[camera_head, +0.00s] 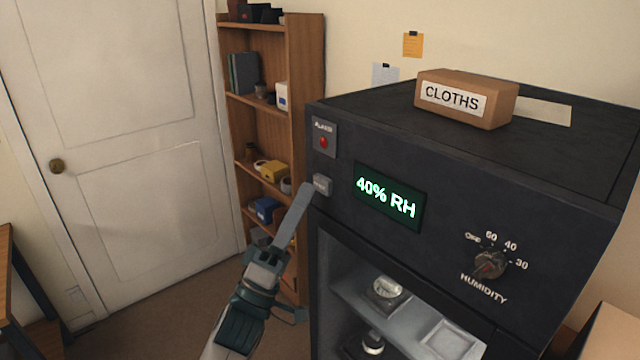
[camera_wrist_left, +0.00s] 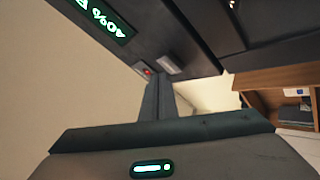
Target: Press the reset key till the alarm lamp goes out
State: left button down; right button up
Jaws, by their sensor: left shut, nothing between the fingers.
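The alarm lamp (camera_head: 323,142) is a small red dome on a grey plate at the cabinet's upper left front corner. It looks red, but I cannot tell surely whether it is lit. The reset key (camera_head: 322,184) is a pale grey block just below it. In the left wrist view the lamp (camera_wrist_left: 147,72) and key (camera_wrist_left: 170,65) show just beyond my fingertips. My left gripper (camera_head: 302,192) is shut and empty, its tips close beside the key. I cannot tell whether they touch it. My right gripper is not in view.
The dark cabinet (camera_head: 450,160) has a green "40% RH" display (camera_head: 389,197), a humidity knob (camera_head: 490,264) and lenses behind its front window. A CLOTHS box (camera_head: 466,98) sits on top. A wooden bookshelf (camera_head: 305,80) stands behind my left arm, with a white door (camera_head: 110,120) further left.

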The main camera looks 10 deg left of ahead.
pick_arm(q)
jog(key=shift+s+a, duration=0.15)
dwell(0.3)
jog(key=s+a, duration=0.1)
jog(key=s, duration=0.1)
jog(key=s+a+p, duration=0.1)
jog(key=a, duration=0.1)
jog(key=shift+s, duration=0.4)
